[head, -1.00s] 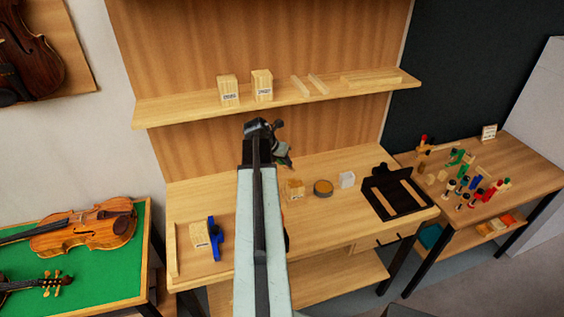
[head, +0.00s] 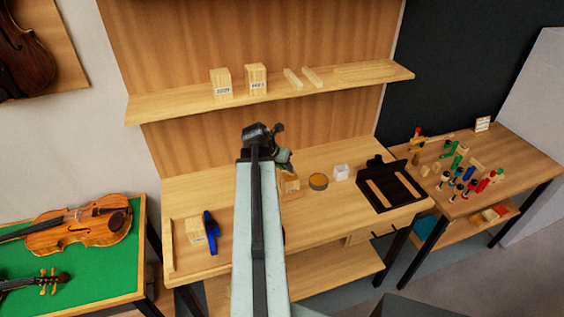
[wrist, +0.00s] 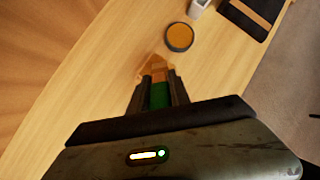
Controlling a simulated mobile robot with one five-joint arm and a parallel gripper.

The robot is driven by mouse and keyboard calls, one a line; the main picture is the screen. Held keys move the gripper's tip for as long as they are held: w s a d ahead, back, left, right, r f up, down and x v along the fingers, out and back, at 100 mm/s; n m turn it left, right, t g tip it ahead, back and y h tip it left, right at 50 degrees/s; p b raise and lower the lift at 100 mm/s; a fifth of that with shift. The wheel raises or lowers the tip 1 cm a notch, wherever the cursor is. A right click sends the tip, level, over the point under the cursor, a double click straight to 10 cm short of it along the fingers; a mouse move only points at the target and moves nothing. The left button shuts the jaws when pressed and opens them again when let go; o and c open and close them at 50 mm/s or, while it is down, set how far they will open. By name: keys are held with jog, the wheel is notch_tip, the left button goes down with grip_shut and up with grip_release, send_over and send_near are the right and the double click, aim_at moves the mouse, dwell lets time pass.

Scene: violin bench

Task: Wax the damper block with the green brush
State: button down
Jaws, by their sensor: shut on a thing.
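My gripper (wrist: 158,98) is shut on the green brush (wrist: 158,92), whose green handle shows between the fingers in the wrist view. The brush's orange-tan tip points at a small wooden block (wrist: 147,67) and overlaps it in the picture; I cannot tell whether they touch. In the head view my gripper (head: 279,158) is over the bench, just behind this block (head: 290,185), which is partly hidden by my arm. A round dark tin with amber wax (head: 318,181) is right of the block; it also shows in the wrist view (wrist: 179,37). No readable label confirms which block is the damper block.
A white cup (head: 341,172) and a black tray (head: 386,196) are right of the tin. A blue clamp (head: 211,227) and a labelled block (head: 195,232) are at the bench's left. A shelf (head: 185,104) with labelled blocks spans above. A side table (head: 500,160) holds several small tools.

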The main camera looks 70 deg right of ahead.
notch_tip(320, 180, up, 6)
jog(key=p, duration=0.6)
notch_tip(320, 180, up, 3)
jog(key=p, duration=0.3)
jog(key=shift+r, duration=0.15)
